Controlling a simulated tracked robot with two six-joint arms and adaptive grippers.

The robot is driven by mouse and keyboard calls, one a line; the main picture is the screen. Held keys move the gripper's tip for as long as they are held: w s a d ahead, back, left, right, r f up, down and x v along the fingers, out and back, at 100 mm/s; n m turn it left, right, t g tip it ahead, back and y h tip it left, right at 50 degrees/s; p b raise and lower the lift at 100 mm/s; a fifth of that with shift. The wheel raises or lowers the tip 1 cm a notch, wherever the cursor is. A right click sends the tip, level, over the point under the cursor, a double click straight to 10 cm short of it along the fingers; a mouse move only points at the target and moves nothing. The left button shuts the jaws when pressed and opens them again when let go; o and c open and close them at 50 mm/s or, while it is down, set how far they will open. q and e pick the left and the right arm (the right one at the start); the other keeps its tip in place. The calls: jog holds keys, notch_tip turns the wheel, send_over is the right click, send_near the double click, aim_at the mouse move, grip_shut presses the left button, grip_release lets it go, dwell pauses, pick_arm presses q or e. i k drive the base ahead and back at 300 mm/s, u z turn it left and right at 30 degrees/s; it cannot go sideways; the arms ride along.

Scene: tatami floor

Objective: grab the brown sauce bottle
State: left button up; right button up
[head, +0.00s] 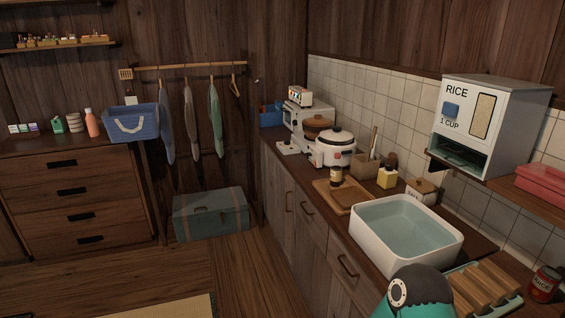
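A small brown bottle (336,176) with a pale label stands upright at the back edge of a wooden board (345,197) on the kitchen counter, in front of the white rice cooker. I take it to be the sauce bottle; its label is too small to read. A yellow bottle (387,178) with a dark cap stands to its right. Neither of my grippers shows in the head view. Only a teal and dark part of my own arm shows at the bottom right, in front of the counter, with no fingers visible.
A white basin (398,254) sits on the counter right of the board. The rice cooker (333,150), a utensil holder (366,167) and a salt jar (421,190) stand behind. A rice dispenser (492,122) sits higher at the right. Floor left of the counter is open.

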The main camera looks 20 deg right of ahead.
aim_at(335, 175)
jog(key=u, duration=0.15)
jog(key=i, duration=1.3)
jog(key=z, duration=0.4)
jog(key=i, duration=1.45)
jog(key=z, duration=0.6)
